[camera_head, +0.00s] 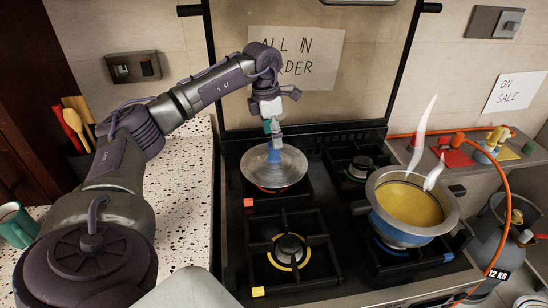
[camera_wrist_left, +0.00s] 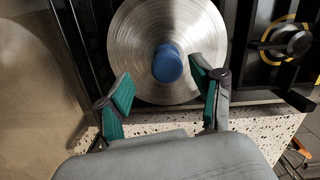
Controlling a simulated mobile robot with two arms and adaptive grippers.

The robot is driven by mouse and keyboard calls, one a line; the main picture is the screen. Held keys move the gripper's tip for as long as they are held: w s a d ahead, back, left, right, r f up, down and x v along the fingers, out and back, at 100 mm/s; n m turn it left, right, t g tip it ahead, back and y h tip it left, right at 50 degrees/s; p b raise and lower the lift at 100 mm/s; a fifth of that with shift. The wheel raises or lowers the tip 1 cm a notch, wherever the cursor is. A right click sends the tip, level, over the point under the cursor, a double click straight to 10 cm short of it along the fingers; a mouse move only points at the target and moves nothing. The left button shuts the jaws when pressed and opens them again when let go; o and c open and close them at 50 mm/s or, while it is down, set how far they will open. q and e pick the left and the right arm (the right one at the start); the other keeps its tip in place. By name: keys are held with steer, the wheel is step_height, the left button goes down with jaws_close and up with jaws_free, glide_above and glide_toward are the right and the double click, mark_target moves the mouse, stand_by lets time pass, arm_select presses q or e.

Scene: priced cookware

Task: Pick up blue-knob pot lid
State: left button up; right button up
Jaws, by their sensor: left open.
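The pot lid (camera_head: 262,172) is a round brushed-metal disc over the back left burner of the stove. Its blue knob (camera_wrist_left: 167,64) stands up at its middle in the left wrist view. My left gripper (camera_head: 274,140) is above the lid, pointing down at it. In the left wrist view the open green-padded fingers (camera_wrist_left: 161,85) are spread to either side, with the knob between and slightly beyond their tips. The gripper holds nothing. What lies under the lid is mostly hidden. My right gripper is not in view.
A steaming pot of yellow liquid (camera_head: 405,207) stands on the front right burner. The front left burner (camera_head: 289,252) is bare. A speckled counter (camera_head: 185,215) lies left of the stove. An orange hose (camera_head: 507,215) and gas cylinder (camera_head: 492,240) are at the right.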

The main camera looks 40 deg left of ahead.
mark_target(274, 155)
arm_select(q)
steer(key=f, duration=0.1)
steer(key=f+p, duration=0.1)
steer(key=f, duration=0.1)
steer(key=shift+s+d+f, duration=0.25)
steer(key=shift+d+f, duration=0.05)
steer(key=shift+d, duration=0.1)
steer(key=shift+w+f, duration=0.15)
steer(key=shift+f, duration=0.5)
jaws_close()
